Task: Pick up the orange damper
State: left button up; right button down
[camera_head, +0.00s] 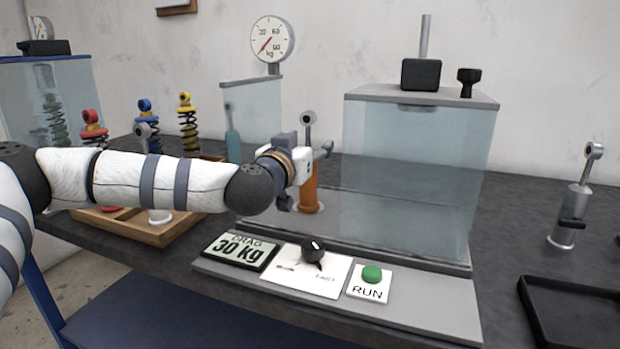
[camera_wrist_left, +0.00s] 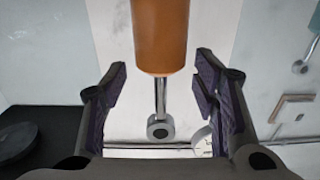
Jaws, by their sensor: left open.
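The orange damper (camera_head: 310,190) stands upright on the bench, left of the large clear tank. Its grey eye (camera_head: 308,118) shows above my left gripper (camera_head: 308,172), which hides part of its middle. In the left wrist view the damper's orange body (camera_wrist_left: 160,38) comes in from the top, with its thin rod and ring end below. The open fingers of my left gripper (camera_wrist_left: 162,88) lie on either side of the rod in that picture, with gaps on both sides and no contact visible. My right gripper is not in view.
The clear tank (camera_head: 410,190) rises close to the right of the damper. A console with a black knob (camera_head: 313,250) and green RUN button (camera_head: 372,274) lies in front. A wooden tray (camera_head: 150,232) with several shock absorbers is left. A silver damper (camera_head: 567,215) and black tray (camera_head: 575,325) are right.

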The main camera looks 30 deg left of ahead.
pick_arm(q)
jog(key=shift+r, duration=0.1)
grip_shut()
dwell(0.3)
